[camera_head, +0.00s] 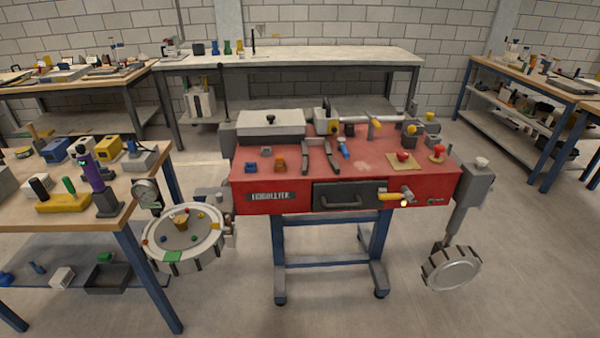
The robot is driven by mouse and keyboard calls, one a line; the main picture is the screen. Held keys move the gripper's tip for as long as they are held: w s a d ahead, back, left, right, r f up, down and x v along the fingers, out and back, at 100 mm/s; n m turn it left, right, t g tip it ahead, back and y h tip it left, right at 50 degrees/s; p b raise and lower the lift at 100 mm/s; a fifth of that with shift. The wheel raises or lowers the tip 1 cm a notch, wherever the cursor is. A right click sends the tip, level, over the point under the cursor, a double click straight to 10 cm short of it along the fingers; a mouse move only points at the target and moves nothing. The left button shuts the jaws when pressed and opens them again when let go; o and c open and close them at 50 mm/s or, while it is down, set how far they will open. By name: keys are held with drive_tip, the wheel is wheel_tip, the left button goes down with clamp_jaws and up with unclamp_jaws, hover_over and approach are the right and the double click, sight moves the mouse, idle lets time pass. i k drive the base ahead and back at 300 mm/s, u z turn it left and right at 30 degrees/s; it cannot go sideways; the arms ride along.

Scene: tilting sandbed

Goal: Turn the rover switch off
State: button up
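A red bench unit (245,199) on blue legs stands in the middle. No part on it is clearly readable as the rover switch. Its top has a red knob (403,156) on a tan plate, a second red knob (438,151) on a yellow base, a small blue lever-like part (344,149), an orange block (279,164) and a dark blue block (251,167). A yellow handle (391,197) sticks out of its front at the right, beside a small bright spot. I cannot make out my gripper in this view.
A round disc (181,240) with coloured markers is at the unit's left. A grey arm-like post (469,205) with a metal wheel (451,268) is at its right. A cluttered wooden table (110,215) stands left. Open floor (540,270) lies at right.

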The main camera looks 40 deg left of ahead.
sight(402, 155)
drive_tip(key=k, duration=0.6)
drive_tip(key=u, duration=1.4)
drive_tip(key=i, duration=1)
drive_tip(key=z, duration=0.7)
drive_tip(key=k, duration=0.55)
